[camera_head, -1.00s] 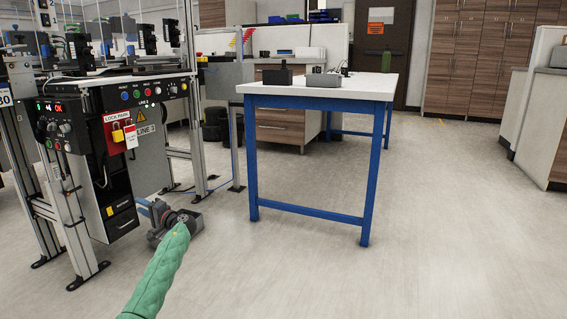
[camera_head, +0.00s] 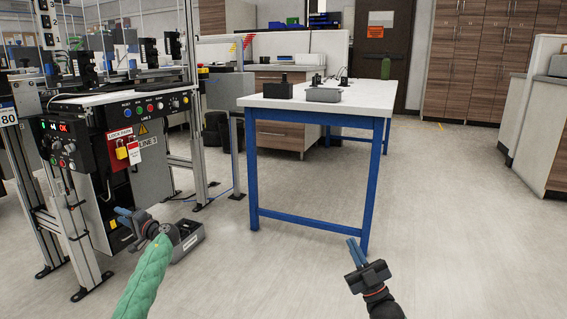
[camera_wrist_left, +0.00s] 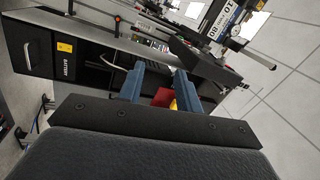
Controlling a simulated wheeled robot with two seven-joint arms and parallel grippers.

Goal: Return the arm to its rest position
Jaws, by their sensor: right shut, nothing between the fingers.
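My left gripper (camera_head: 124,216) is at the lower left of the head view, at the end of my green-sleeved arm, in front of the conveyor station. In the left wrist view its two blue fingers (camera_wrist_left: 160,84) stand apart, with nothing held between them; a red and yellow patch shows behind them. My right gripper (camera_head: 356,249) has come in at the lower right of the head view. Its blue fingers are together, point up toward the table's front leg, and hold nothing.
The conveyor station (camera_head: 150,100) with its red lock panel stands close to my left gripper. A white table (camera_head: 365,105) with blue legs is ahead, bearing small dark and grey boxes. A grey part (camera_head: 188,240) shows beside my left wrist. Open floor (camera_head: 460,220) lies to the right.

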